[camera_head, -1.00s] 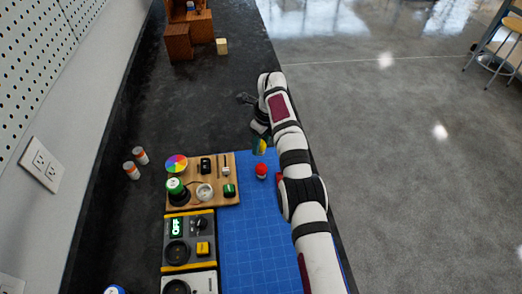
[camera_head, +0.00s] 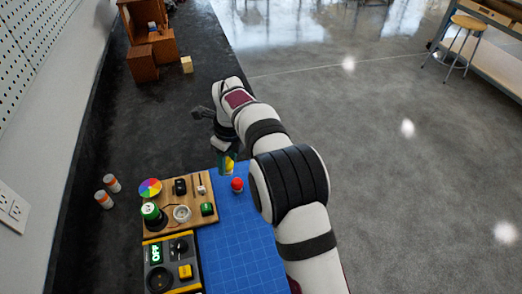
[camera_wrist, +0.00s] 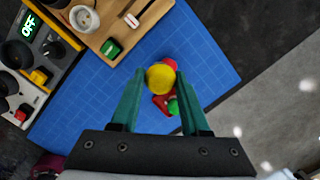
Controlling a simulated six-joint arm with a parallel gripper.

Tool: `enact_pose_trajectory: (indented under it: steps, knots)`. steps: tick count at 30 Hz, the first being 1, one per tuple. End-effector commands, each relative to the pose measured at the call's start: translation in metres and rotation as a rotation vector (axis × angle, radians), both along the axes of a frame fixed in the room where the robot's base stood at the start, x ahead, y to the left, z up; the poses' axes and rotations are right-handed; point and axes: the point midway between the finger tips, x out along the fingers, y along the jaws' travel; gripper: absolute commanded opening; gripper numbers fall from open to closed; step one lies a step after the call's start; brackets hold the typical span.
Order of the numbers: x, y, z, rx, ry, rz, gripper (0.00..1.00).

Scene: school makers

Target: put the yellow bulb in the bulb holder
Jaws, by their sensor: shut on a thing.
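My gripper (camera_head: 228,164) is shut on the yellow bulb (camera_wrist: 159,77), which sits between its teal fingertips in the wrist view. The yellow bulb (camera_head: 230,163) is partly hidden by a finger in the head view. My gripper is above the far part of the blue mat, to the right of the wooden board. A white round socket on the board, which looks like the bulb holder (camera_head: 182,213), shows an open top. It also shows in the wrist view (camera_wrist: 84,18), at the upper left, apart from the gripper.
A red ball-shaped thing (camera_head: 237,184) stands on the blue mat (camera_head: 232,245) near my gripper. The wooden board (camera_head: 166,230) also bears a green-topped piece (camera_head: 151,212), a colour wheel (camera_head: 150,188) and switches.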

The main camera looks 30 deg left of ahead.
Motion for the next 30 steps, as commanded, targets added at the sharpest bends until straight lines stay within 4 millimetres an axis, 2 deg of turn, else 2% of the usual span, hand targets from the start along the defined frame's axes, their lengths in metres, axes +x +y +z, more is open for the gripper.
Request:
enact_pose_trajectory:
  steps: [1,3,6,10,14,24,30]
  knots:
    - [-0.025,0.017,-0.001,-0.001,0.001,0.01,0.0]
    - [-0.058,0.037,-0.003,0.001,0.0,0.01,0.0]
    - [-0.099,0.057,-0.006,0.003,0.001,0.007,0.0]
    - [-0.13,0.07,-0.008,0.007,0.001,0.003,0.0]
    - [-0.139,0.073,-0.014,0.008,0.001,0.0,0.0]
    - [-0.139,0.072,-0.057,0.008,0.002,0.0,0.0]
    - [-0.138,0.072,-0.067,0.009,0.003,-0.001,0.0]
